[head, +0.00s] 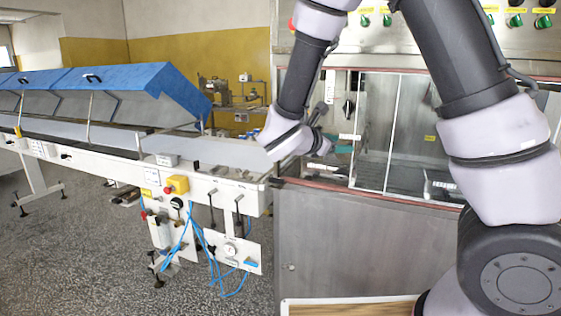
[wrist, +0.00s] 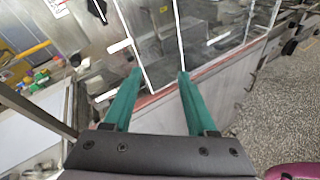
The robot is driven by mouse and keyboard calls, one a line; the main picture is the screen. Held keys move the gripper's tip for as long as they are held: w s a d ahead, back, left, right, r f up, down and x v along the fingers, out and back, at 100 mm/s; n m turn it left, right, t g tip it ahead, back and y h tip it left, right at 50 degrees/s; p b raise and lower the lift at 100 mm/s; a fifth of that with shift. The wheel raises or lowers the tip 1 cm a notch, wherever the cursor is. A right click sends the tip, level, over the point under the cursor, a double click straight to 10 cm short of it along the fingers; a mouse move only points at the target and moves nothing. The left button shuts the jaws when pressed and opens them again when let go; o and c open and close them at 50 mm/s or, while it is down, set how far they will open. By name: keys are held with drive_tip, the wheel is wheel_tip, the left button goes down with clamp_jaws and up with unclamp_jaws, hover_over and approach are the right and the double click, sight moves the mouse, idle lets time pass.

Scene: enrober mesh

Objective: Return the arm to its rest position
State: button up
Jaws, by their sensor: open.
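My gripper (wrist: 160,78) shows in the wrist view with its two green fingers apart and nothing between them. Beyond the fingers are the glass panels and the red-brown lower edge of the steel machine. In the head view my arm comes from the lower right, bends at the top and reaches down to the middle. A small green part of my gripper (head: 343,146) shows there in front of the machine's glass, mostly hidden behind my wrist.
The steel enrober cabinet (head: 350,240) stands close in front. A conveyor (head: 212,152) with blue covers (head: 130,78) runs off to the left. Blue hoses (head: 185,240) hang below it. A wooden-topped surface (head: 350,308) lies at the bottom. Speckled floor (head: 90,260) is open at the left.

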drive_tip(key=s+d+r+m+g+y, duration=0.35)
drive_tip(key=s+d+m+g, duration=0.45)
drive_tip(key=s+d+m, duration=0.4)
drive_tip(key=s+a+r+m+t+y, duration=0.3)
drive_tip(key=s+r+m+y, duration=0.4)
drive_tip(key=m, duration=0.8)
drive_tip(key=shift+s+r+t+y, duration=0.25)
drive_tip(key=shift+r+t+y, duration=0.8)
drive_tip(key=shift+r, duration=0.5)
